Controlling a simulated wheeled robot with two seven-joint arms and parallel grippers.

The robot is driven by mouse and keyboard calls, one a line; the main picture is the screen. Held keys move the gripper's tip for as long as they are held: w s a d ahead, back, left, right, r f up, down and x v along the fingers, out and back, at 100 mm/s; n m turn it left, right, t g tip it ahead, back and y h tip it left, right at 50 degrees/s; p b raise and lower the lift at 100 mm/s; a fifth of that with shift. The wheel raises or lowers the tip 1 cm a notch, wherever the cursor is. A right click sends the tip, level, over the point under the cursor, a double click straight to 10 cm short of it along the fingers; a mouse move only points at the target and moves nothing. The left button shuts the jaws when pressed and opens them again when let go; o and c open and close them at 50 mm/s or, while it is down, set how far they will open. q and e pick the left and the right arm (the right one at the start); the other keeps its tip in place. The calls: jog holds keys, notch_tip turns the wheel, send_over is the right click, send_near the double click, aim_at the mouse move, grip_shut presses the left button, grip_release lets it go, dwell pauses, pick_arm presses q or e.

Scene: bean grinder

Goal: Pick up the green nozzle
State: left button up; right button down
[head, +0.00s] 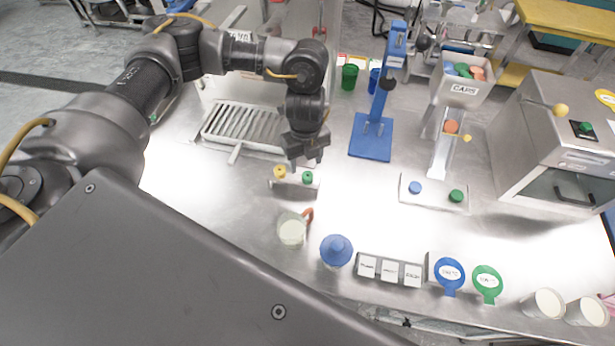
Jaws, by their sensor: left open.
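A small green nozzle (307,177) sits beside a yellow nozzle (279,172) on a low metal holder (293,187) in the middle of the table. My left gripper (306,161) points down just above and behind the green nozzle, and it is open and empty. Its fingers are close together in the picture, and I cannot tell whether they touch the nozzle. My right gripper is not in view.
A blue stand (371,138) rises to the right, beyond it a caps dispenser (463,85) and a metal oven-like machine (560,140). A jar (291,229), a blue-topped container (336,250) and labelled boxes line the front. A slatted tray (243,125) lies left.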

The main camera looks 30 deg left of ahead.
aim_at(307, 175)
pick_arm(q)
jog(key=shift+d+f, duration=0.2)
jog(key=shift+f, duration=0.2)
jog(key=shift+f+p, duration=0.4)
jog(key=shift+f, duration=1.9)
jog(key=shift+c, duration=0.4)
jog(key=c, duration=1)
